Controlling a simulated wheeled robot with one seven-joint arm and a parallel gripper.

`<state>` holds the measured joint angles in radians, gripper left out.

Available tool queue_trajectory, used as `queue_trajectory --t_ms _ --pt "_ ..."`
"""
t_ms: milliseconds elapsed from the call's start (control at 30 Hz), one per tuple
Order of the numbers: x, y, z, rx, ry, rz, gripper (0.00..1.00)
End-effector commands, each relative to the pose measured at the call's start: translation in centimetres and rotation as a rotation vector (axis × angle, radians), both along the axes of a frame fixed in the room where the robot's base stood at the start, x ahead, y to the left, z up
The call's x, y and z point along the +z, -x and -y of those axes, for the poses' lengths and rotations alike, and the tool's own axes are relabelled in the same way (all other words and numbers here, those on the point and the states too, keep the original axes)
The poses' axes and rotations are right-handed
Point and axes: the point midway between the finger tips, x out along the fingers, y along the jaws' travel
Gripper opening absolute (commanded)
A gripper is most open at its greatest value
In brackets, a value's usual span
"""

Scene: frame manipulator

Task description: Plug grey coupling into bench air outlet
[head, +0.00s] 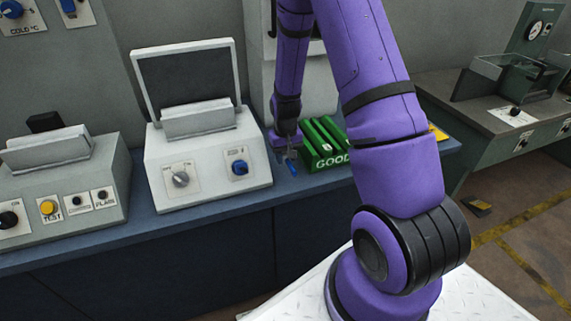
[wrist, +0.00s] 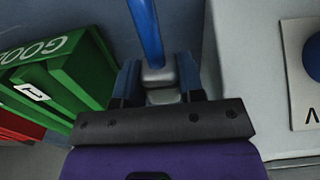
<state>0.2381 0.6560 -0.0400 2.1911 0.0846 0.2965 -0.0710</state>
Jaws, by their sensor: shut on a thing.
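My gripper (head: 287,153) is over the blue bench top, between the white machine and the green GOOD rack. In the wrist view my gripper (wrist: 159,80) is shut on the grey coupling (wrist: 158,76), with one blue finger on each side. A blue hose (wrist: 146,30) runs from the coupling away toward the top of that view. In the head view a short piece of blue (head: 292,168) shows below my gripper, and the coupling is too small to make out. I cannot make out the bench air outlet in either view.
The white machine (head: 207,150) with a raised dark screen stands close left of my gripper. The green GOOD rack (head: 335,160) is close right; a red piece (wrist: 20,127) shows beside it in the wrist view. A grey control box (head: 60,180) stands farther left on the bench (head: 200,220).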

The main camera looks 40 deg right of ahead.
Motion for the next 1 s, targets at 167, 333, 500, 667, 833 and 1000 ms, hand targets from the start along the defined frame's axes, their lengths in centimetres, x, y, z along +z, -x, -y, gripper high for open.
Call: queue_trajectory --t_ms 167,333,500,667,833,1000 --pt "2.4 -0.1 0.0 -0.001 0.001 0.004 0.15" --pt "3.9 0.0 0.1 -0.001 0.001 0.003 0.15" --pt "4.3 0.0 0.0 -0.001 0.000 0.000 0.15" --pt "4.3 0.0 0.0 -0.001 0.000 0.000 0.15" --pt "4.3 0.0 0.0 0.000 0.000 0.000 0.15" --pt "4.3 0.0 0.0 -0.001 0.000 0.000 0.15"
